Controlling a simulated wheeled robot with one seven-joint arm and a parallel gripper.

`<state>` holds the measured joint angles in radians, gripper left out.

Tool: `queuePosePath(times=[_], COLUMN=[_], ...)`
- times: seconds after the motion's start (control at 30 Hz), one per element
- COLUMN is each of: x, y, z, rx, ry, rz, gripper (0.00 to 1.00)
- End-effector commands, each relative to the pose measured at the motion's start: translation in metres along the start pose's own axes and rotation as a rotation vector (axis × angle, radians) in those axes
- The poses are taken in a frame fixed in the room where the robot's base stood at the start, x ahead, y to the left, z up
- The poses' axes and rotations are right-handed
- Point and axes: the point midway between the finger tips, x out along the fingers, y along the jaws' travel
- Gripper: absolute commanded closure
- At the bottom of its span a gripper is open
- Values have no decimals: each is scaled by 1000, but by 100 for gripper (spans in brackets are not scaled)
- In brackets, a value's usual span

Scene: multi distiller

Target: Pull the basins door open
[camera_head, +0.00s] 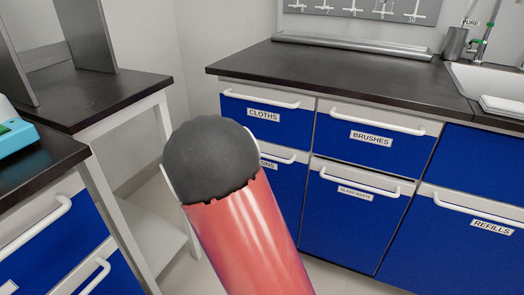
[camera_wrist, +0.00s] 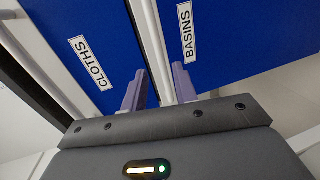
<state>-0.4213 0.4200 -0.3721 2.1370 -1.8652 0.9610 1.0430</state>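The basins door (camera_head: 286,192) is a blue front below the cloths drawer in the head view, with its left part hidden behind my red and dark arm. It looks closed. The visible end of its white handle (camera_head: 284,158) runs along its top edge. In the wrist view the BASINS label (camera_wrist: 187,30) is on the right blue panel. My gripper (camera_wrist: 158,88) has its two fingers apart, one on either side of a pale bar (camera_wrist: 168,45) along the edge of that panel. I cannot tell whether either finger touches it. My fingers are hidden in the head view.
The cloths drawer (camera_head: 265,113) sits directly above, with the brushes drawer (camera_head: 368,135) and glass waste door (camera_head: 352,215) to the right. A dark countertop (camera_head: 330,75) overhangs them. A side table (camera_head: 115,95) stands at the left. Some floor shows between.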

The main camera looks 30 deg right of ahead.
Motion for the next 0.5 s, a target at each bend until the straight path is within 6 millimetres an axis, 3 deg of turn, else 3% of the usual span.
queuePosePath(times=[0.17,0.5], x=[13,65], y=[-2,0], z=[-7,-7], rx=[-14,-15], ry=[19,16], rz=[16,14], gripper=[71,71])
